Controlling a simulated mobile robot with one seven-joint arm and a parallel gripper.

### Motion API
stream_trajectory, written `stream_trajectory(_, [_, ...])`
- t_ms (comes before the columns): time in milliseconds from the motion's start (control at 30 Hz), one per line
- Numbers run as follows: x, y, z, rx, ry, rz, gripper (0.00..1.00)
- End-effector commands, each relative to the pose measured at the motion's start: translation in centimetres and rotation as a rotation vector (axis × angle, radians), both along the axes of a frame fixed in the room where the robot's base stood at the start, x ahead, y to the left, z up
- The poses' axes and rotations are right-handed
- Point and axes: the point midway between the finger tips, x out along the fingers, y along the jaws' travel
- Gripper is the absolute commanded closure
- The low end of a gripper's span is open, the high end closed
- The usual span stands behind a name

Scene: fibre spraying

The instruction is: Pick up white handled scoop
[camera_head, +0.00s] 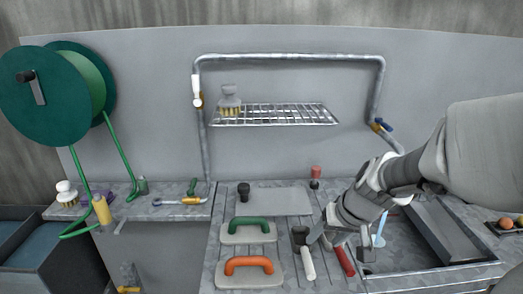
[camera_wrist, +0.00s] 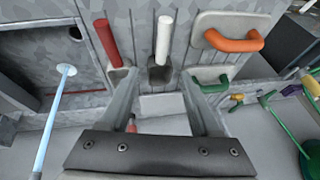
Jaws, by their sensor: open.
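The white handled scoop (camera_head: 308,264) lies on the bench with its handle toward the front edge and its dark scoop end behind it. In the wrist view its white handle (camera_wrist: 165,36) points up the picture, and its scoop end shows between my fingertips. My gripper (camera_head: 340,246) is open and empty, beside and above the scoop end in the head view. In the wrist view my gripper (camera_wrist: 160,76) has one finger on each side of the scoop end. I cannot tell if they touch it.
A red handled tool (camera_head: 345,261) lies close right of the scoop. An orange handled float (camera_head: 249,270) and a green handled float (camera_head: 248,231) lie left. A sink (camera_head: 419,285) and a blue-white stick (camera_wrist: 55,112) are on the other side.

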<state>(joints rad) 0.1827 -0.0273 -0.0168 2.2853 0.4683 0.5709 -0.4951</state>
Motion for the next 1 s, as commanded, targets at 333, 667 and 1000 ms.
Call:
stream_trajectory(333, [2.0, 1.0, -4.9, 0.000, 0.001, 0.001, 0.37])
stream_trajectory(667, [2.9, 2.0, -8.6, 0.000, 0.004, 0.001, 0.37])
stream_trajectory(1000, [3.8, 2.2, -9.8, 0.000, -0.001, 0.001, 0.37])
